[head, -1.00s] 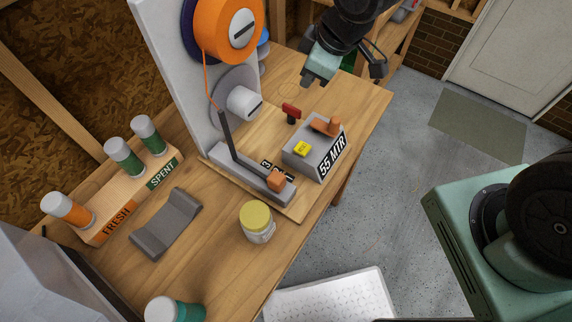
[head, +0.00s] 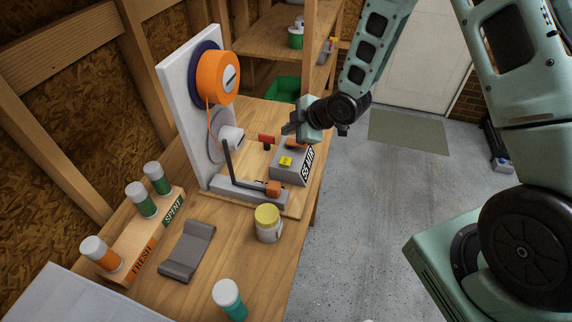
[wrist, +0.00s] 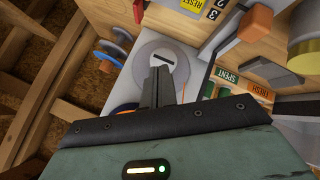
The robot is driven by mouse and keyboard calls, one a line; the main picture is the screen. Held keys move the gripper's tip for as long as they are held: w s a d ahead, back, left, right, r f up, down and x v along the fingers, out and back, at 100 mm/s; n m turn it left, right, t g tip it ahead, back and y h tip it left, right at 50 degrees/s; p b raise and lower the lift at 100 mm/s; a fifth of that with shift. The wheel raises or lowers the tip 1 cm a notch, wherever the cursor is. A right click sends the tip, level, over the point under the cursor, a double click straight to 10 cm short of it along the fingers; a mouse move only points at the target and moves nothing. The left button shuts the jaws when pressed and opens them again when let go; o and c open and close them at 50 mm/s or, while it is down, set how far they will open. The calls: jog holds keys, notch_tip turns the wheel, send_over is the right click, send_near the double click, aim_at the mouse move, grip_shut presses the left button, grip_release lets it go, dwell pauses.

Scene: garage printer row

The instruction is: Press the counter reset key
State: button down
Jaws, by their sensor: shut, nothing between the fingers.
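The grey counter box (head: 290,174), marked "55 MTR", sits at the right edge of the wooden board on the bench. Its yellow key (head: 286,161) is on top at the near left; an orange part (head: 297,144) is behind it. In the wrist view the yellow key, lettered RESET (wrist: 194,5), is at the top edge, partly cut off. My gripper (head: 288,129) is shut and empty, its fingers pointing left, above and behind the box and apart from the key. Its fingers (wrist: 160,86) also show in the wrist view.
A red-headed part (head: 266,138) stands close to my fingers. An orange spool (head: 217,77) hangs on the upright white panel (head: 178,75). A dark slanted arm, a yellow-lidded jar (head: 268,224) and a bottle rack (head: 150,232) are nearer.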

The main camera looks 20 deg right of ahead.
aim_at(289, 162)
jog(key=shift+f, duration=0.15)
notch_tip(289, 162, down, 8)
jog(key=b, duration=0.5)
jog(key=shift+b, duration=0.4)
jog(key=shift+f+b, duration=0.3)
jog(key=shift+b, duration=0.05)
jog(key=shift+f, duration=0.1)
dwell(1.4)
jog(key=shift+f+b, duration=0.25)
jog(key=shift+b, duration=0.25)
jog(key=shift+f+b, duration=0.45)
dwell(0.4)
jog(key=shift+r, duration=0.1)
jog(key=shift+r+p, duration=0.5)
jog(key=shift+r, duration=0.25)
